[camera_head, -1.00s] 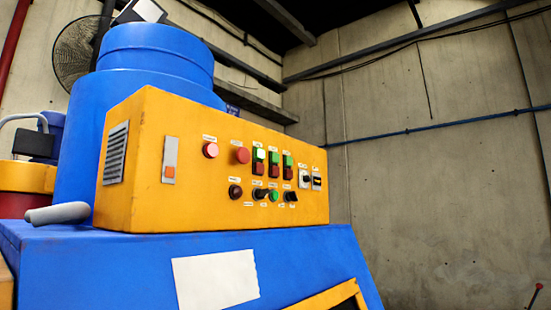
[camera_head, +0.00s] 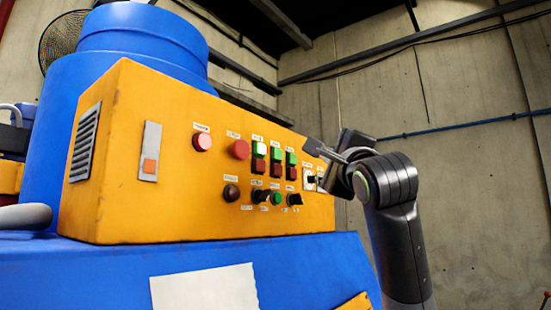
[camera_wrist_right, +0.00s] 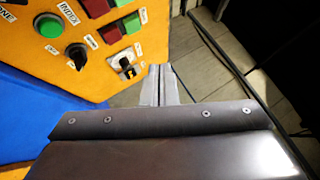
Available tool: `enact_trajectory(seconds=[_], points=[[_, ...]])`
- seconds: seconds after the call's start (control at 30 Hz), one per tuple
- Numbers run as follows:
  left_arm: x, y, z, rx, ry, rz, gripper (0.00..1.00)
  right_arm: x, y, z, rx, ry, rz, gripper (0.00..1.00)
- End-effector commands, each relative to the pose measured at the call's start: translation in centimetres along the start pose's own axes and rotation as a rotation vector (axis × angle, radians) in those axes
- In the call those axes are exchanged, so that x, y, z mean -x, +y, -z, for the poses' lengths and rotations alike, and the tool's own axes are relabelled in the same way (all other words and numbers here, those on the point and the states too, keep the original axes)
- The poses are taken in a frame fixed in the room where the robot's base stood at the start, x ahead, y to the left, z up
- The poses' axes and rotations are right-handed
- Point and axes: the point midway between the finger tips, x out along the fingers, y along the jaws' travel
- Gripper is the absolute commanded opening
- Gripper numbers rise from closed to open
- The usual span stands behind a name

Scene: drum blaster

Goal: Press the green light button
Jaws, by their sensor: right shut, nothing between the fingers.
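The yellow control panel (camera_head: 130,190) carries several green buttons. A lit green square button (camera_head: 258,148) sits in the upper row, with two more green squares (camera_head: 275,154) to its right, each above a red square. A round green button (camera_head: 276,198) sits in the lower row between dark knobs; it also shows at the upper left in the right wrist view (camera_wrist_right: 48,25). My right gripper (camera_head: 322,150) is shut and empty by the panel's right end, right of the green buttons. In the right wrist view its closed fingertips (camera_wrist_right: 157,72) are over the floor, past the panel's edge. My left gripper is out of view.
Two round red buttons (camera_head: 239,149) sit left of the green ones. Black knobs (camera_head: 294,199) and a switch (camera_wrist_right: 124,66) stick out near the right end. The blue machine (camera_head: 110,270) is below the panel. Open floor shows to the right of the panel in the wrist view.

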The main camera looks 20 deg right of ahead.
Motion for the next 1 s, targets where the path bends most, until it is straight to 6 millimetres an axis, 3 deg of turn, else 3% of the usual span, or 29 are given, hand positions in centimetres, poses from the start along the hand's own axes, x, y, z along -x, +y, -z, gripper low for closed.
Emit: enact_trajectory(seconds=[0.13, 0.53, 1.0], points=[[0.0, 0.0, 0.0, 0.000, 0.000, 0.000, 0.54, 1.2, -1.7, -1.1, -0.048, -0.022, 0.023, 0.00], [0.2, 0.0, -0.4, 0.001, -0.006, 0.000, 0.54, 1.0, -1.7, -1.3, -0.050, -0.023, 0.022, 0.00], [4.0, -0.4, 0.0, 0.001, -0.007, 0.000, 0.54, -3.1, 0.8, -4.5, -0.050, -0.024, 0.019, 0.00]])
